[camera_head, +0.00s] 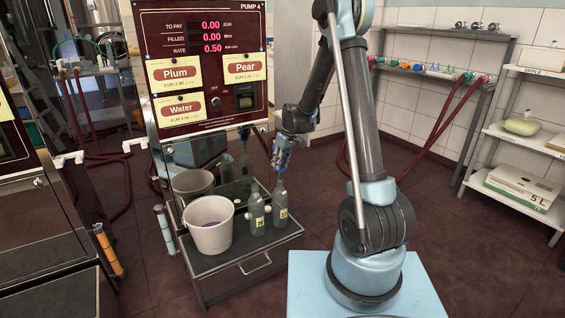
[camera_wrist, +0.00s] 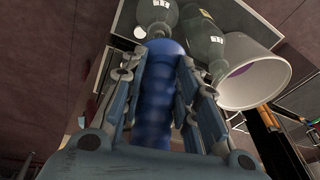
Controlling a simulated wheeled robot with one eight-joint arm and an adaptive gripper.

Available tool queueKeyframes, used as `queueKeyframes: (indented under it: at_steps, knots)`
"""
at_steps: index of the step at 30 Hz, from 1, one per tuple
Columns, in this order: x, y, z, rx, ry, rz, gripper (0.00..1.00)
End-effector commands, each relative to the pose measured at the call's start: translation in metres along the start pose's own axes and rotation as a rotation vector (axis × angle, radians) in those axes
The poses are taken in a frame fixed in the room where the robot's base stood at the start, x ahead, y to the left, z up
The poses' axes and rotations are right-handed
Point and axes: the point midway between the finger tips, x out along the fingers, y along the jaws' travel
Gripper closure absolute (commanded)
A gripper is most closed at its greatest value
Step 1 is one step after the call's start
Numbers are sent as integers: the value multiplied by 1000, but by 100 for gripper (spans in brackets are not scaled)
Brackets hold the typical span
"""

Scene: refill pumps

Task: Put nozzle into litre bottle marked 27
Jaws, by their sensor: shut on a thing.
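My gripper (camera_head: 281,152) points down above the drip tray and is shut on a blue ridged nozzle (camera_wrist: 158,95), which fills the space between the fingers in the wrist view. Two grey-green glass bottles with yellow number labels stand upright on the tray: a right bottle (camera_head: 281,205) and a left bottle (camera_head: 257,212). The label numbers are too small to read surely. The nozzle's lower end is right over the right bottle's neck; I cannot tell whether it is inside. In the wrist view the right bottle (camera_wrist: 157,14) is just beyond the nozzle, with the left bottle (camera_wrist: 203,45) beside it.
A white bucket (camera_head: 210,232) with purple inside stands left of the bottles on the tray (camera_head: 232,264). The pump 4 panel (camera_head: 205,70) rises behind, with Plum, Pear and Water cards. A shelf (camera_head: 510,190) stands at the right. The floor between is clear.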

Motion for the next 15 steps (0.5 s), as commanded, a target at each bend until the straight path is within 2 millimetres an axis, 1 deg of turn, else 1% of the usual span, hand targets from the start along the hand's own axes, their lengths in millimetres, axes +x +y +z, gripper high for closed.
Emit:
queueKeyframes:
  at_steps: [15]
  knots:
    - [16, 2, 4, 0, 0, 0, 100]
